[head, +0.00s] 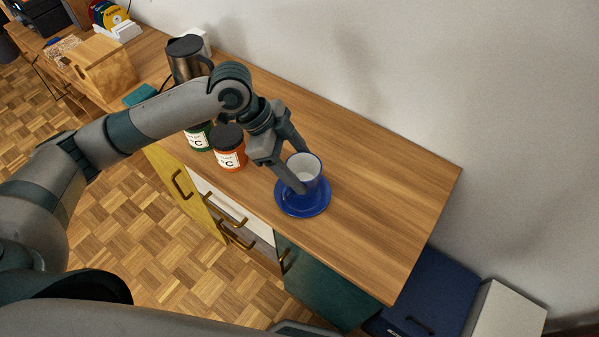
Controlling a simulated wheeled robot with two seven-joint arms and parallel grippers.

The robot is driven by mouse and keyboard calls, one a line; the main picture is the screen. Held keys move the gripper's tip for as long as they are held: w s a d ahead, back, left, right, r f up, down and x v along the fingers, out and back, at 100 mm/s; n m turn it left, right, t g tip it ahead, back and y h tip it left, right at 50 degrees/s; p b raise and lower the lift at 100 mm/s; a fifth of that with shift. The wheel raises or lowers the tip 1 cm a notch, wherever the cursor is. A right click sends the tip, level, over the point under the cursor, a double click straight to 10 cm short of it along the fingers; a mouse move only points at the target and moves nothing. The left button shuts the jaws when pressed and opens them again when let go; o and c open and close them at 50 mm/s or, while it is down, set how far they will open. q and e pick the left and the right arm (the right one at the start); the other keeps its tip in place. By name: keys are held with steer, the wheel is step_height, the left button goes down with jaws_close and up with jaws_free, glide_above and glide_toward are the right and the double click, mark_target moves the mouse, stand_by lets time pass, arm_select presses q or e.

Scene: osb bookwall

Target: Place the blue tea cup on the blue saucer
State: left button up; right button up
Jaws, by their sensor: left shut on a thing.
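The blue tea cup (313,186) has a white inside and stands upright over the blue saucer (302,211). The saucer lies on the wooden counter (380,210) near its front edge. My left gripper (301,170) is shut on the cup's wall, with one finger reaching into the cup. The cup hides the back of the saucer. I cannot tell whether the cup's base touches the saucer or hangs just above it. My right gripper is not in view.
An orange jar (229,155) and a green jar (199,137) with dark lids stand left of the saucer, close to my arm. A dark kettle (186,58) is behind them. The counter is clear to the right. A blue box (428,292) stands beyond its right end.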

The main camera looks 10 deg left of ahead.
mark_target(299, 175)
arm_select(q)
step_height(299, 175, down, 3)
steer(key=shift+r+p, duration=0.1)
steer(key=shift+p, duration=0.35)
steer(key=shift+f, duration=0.25)
steer(key=o, duration=1.2)
steer(key=shift+f, duration=0.1)
steer(key=shift+a+r, duration=0.25)
steer(key=shift+r, duration=0.25)
steer(key=b+v, duration=0.2)
steer(key=v, duration=0.9)
steer(key=shift+r, duration=0.1)
